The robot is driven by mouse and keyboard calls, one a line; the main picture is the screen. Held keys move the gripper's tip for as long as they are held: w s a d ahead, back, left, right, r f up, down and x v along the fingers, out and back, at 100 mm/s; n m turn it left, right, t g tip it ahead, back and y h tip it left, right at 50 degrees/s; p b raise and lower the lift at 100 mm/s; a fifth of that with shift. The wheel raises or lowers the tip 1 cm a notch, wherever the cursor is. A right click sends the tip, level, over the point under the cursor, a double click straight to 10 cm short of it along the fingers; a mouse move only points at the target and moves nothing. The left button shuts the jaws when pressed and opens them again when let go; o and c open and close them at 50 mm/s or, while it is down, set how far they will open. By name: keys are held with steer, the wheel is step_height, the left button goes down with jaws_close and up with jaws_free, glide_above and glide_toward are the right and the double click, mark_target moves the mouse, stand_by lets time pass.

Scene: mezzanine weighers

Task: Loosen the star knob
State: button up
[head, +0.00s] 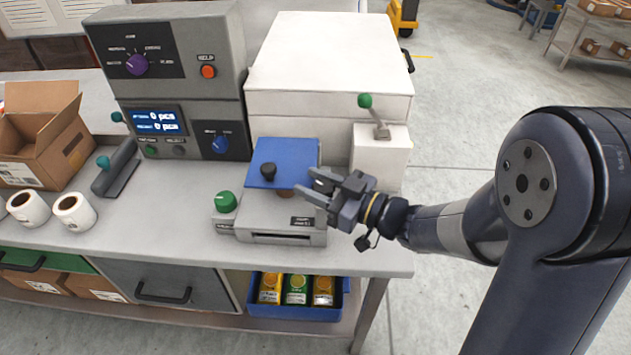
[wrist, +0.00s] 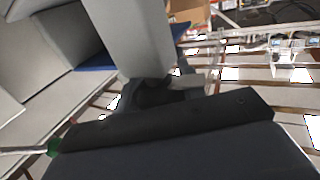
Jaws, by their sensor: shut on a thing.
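A grey and blue device (head: 280,222) stands on the bench, with a blue plate (head: 284,152) on its top. A small brown part (head: 287,193) shows at the plate's front edge, beside my fingertips. My gripper (head: 307,183) reaches in from the right, low over the device. In the wrist view its fingers are close around a dark rounded part (wrist: 152,92), probably the star knob. The fingers hide most of it, so its star shape cannot be made out.
A green knob (head: 225,202) sits at the device's left. A green-tipped lever (head: 366,101) stands on a white block behind my gripper. A control panel (head: 170,80) and a large white box (head: 325,70) stand behind.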

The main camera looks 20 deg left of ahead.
stand_by(0.3)
steer(key=o, duration=1)
steer(key=shift+d, duration=0.1)
steer(key=b+v, duration=0.1)
steer(key=v, duration=0.9)
steer(key=shift+d, duration=0.3)
steer(key=shift+p+x, duration=0.5)
steer(key=shift+x, duration=4.95)
steer(key=shift+s+d, duration=0.1)
steer(key=shift+d, duration=0.05)
